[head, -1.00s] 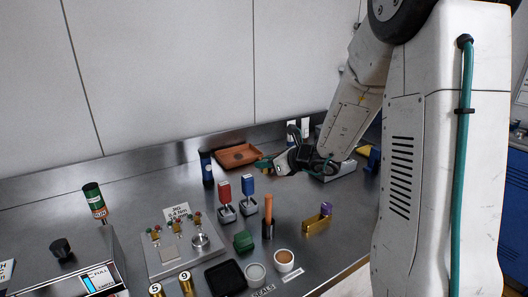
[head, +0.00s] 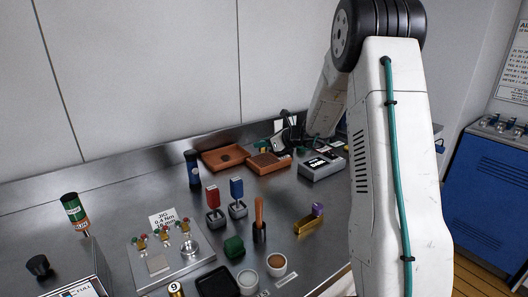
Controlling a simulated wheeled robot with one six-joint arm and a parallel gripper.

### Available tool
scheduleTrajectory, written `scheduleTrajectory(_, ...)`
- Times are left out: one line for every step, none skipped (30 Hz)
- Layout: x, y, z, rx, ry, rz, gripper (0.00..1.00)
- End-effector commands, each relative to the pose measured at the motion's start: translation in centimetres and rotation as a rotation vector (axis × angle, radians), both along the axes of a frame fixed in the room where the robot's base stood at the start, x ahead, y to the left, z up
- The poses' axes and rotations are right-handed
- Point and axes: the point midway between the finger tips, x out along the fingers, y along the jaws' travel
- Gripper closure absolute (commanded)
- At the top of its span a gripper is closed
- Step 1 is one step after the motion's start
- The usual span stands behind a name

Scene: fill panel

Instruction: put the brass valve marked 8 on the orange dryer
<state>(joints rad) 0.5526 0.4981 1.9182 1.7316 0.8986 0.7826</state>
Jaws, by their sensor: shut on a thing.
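My gripper (head: 287,143) is at the back of the steel bench, just above and behind the orange dryer, seen small and dark. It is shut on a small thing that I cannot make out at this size. An orange box with a dark top (head: 268,163), which looks like the dryer, stands below it beside a flat orange tray (head: 224,157). I cannot tell whether the held thing touches the box. I read no 8 anywhere. A brass cylinder marked 9 (head: 175,290) stands at the front edge of the picture.
A grey instrument box (head: 322,166) stands right of the dryer. A jig plate (head: 170,258), red and blue handled stamps (head: 213,205), an orange-handled tool (head: 259,225) and a brass holder (head: 308,225) crowd the front. A blue cabinet (head: 490,190) stands at right.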

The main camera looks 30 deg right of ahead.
Motion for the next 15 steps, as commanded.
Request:
scheduleTrajectory(0.3, -0.3, -0.1, 0.001, 0.0, 0.0, 1.0)
scheduleTrajectory(0.5, -0.6, -0.1, 0.0, 0.0, -0.001, 1.0)
scheduleTrajectory(0.5, -0.6, -0.6, 0.002, 0.002, -0.001, 1.0)
scheduleTrajectory(0.5, -0.6, -1.2, 0.002, 0.003, -0.001, 1.0)
scheduleTrajectory(0.4, -0.5, -1.7, 0.003, 0.004, -0.002, 1.0)
scheduleTrajectory(0.4, -0.5, -2.4, 0.003, 0.004, -0.002, 1.0)
scheduleTrajectory(0.4, -0.5, -2.8, 0.002, 0.003, -0.002, 1.0)
scheduleTrajectory(0.4, -0.5, -3.2, 0.002, 0.003, -0.002, 1.0)
scheduleTrajectory(0.4, -0.5, -3.5, 0.002, 0.002, -0.001, 1.0)
scheduleTrajectory(0.5, -0.6, -3.6, 0.001, 0.001, -0.002, 1.0)
scheduleTrajectory(0.5, -0.6, -3.6, 0.0, 0.0, -0.001, 1.0)
scheduleTrajectory(0.5, -0.6, -3.6, 0.001, -0.001, -0.001, 1.0)
scheduleTrajectory(0.5, -0.6, -3.6, 0.001, -0.001, -0.001, 1.0)
scheduleTrajectory(0.5, -0.6, -3.6, 0.001, -0.001, -0.001, 1.0)
scheduleTrajectory(0.5, -0.5, -3.6, 0.001, -0.001, -0.001, 1.0)
